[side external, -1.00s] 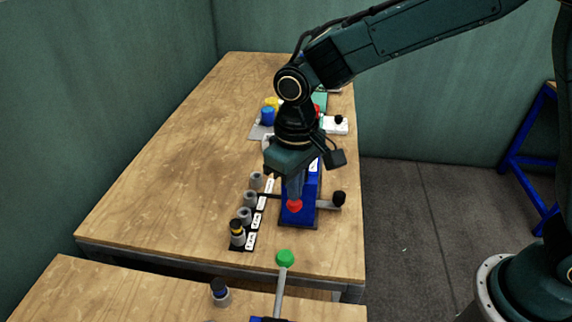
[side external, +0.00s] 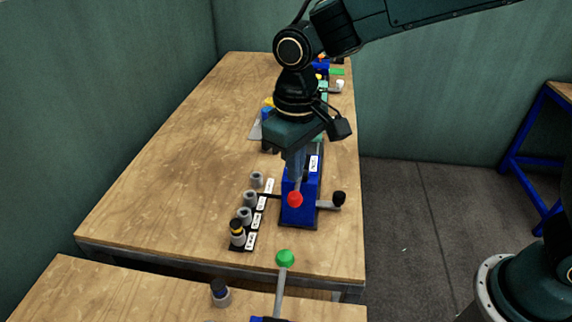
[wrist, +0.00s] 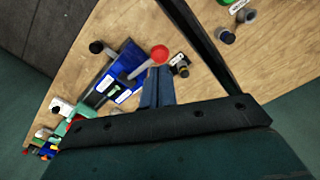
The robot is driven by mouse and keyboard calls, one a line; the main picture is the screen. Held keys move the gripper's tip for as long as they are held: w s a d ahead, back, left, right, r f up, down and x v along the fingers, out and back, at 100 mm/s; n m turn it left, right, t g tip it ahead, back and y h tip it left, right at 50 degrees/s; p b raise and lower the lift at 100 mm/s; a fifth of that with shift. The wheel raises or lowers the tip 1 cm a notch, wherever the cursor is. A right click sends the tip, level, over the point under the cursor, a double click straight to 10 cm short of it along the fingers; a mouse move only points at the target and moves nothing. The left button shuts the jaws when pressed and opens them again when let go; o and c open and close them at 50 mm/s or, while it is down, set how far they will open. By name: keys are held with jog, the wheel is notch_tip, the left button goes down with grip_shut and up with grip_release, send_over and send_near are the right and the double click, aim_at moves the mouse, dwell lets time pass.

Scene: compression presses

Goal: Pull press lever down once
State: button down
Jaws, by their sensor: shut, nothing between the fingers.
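The press (side external: 298,214) has a blue body and stands near the right edge of the far table. Its lever ends in a red ball knob (side external: 295,199), with a grey rod showing above it. In the wrist view the red knob (wrist: 160,53) sits just beyond my fingertips, on a grey rod from the blue press (wrist: 120,72). My gripper (side external: 296,180) is above the press, pointing down, its fingers shut and empty. In the wrist view the closed fingers (wrist: 157,72) end close to the knob. I cannot tell whether they touch it.
A black-knobbed handle (side external: 338,199) sticks out right of the press. A labelled row of grey cylinders (side external: 250,199) stands to its left. A green-knobbed lever (side external: 285,258) rises from the near table. The left of the far table (side external: 160,190) is clear.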

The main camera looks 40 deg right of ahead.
aim_at(296, 192)
jog(key=shift+r, duration=1.75)
jog(key=shift+d, duration=0.1)
jog(key=s+d+r+m+t, duration=0.1)
jog(key=s+d+r, duration=0.3)
jog(key=d, duration=0.3)
jog(key=s+d+r+t, duration=0.2)
jog(key=s+d+r, duration=0.1)
jog(key=s+d, duration=0.25)
jog(key=s+d+f+m+t, duration=0.1)
jog(key=s+d+m+t, duration=0.1)
jog(key=s+d, duration=0.6)
jog(key=s, duration=0.3)
jog(key=shift+d+f+t, duration=0.15)
jog(key=shift+f+t, duration=0.15)
jog(key=shift+f, duration=0.1)
